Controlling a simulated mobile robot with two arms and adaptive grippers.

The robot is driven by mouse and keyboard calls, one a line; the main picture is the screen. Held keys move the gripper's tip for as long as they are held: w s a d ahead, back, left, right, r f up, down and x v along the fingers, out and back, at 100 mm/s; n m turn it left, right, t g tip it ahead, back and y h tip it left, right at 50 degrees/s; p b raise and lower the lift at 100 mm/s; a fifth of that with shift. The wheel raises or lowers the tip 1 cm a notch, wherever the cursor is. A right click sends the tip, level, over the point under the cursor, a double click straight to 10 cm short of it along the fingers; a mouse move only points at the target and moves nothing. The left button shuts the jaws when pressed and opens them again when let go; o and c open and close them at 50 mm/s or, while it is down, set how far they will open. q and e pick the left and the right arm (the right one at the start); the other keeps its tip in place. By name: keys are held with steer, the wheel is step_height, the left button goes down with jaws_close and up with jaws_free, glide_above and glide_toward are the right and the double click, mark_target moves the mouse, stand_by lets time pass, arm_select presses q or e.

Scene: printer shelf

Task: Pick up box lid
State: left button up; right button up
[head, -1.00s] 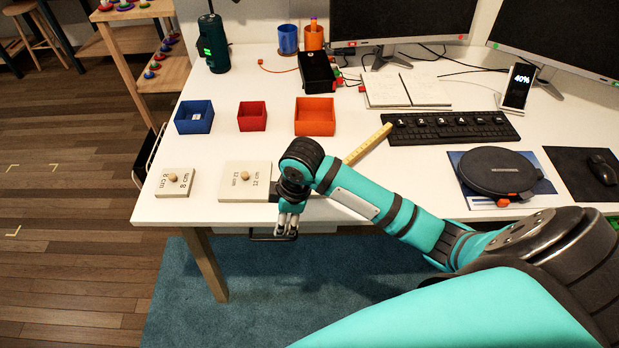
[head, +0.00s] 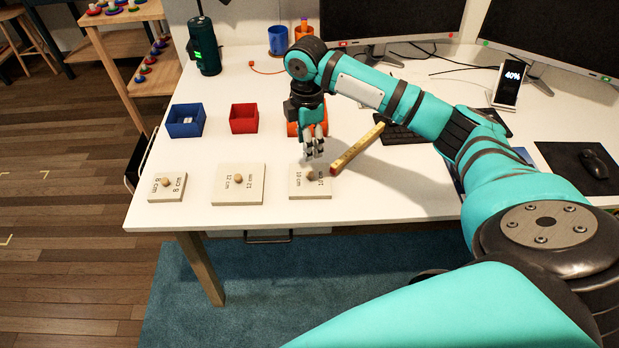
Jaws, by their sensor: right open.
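Three pale square box lids with round wooden knobs lie in a row near the desk's front edge: the 8 cm lid (head: 167,193), the 12 cm lid (head: 238,194) and the 10 cm lid (head: 309,189). My right gripper (head: 314,153) is open and empty, pointing down just behind and above the 10 cm lid's knob. Behind the lids stand an open blue box (head: 186,130), an open red box (head: 244,127) and an orange box (head: 292,129), mostly hidden by my gripper. My left gripper is not in view.
A yellow folding ruler (head: 358,150) lies aslant, its red end beside the 10 cm lid. The keyboard (head: 397,134) is partly hidden behind my right arm. Monitors (head: 392,22) stand at the back. White desk surface is free between the boxes and lids.

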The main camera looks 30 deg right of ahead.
glide_above(310, 173)
steer(key=f, duration=0.5)
steer(key=shift+w+a+f, duration=0.1)
steer(key=shift+w+a, duration=0.1)
steer(key=shift+a, duration=0.05)
steer(key=shift+s+d+f+p, duration=0.1)
steer(key=shift+f+p, duration=0.1)
steer(key=shift+f, duration=1.15)
steer(key=shift+s+d+f+p, duration=0.1)
steer(key=shift+f+p, duration=0.05)
steer(key=shift+f, duration=1.2)
steer(key=shift+c, duration=0.3)
steer(key=c, duration=0.9)
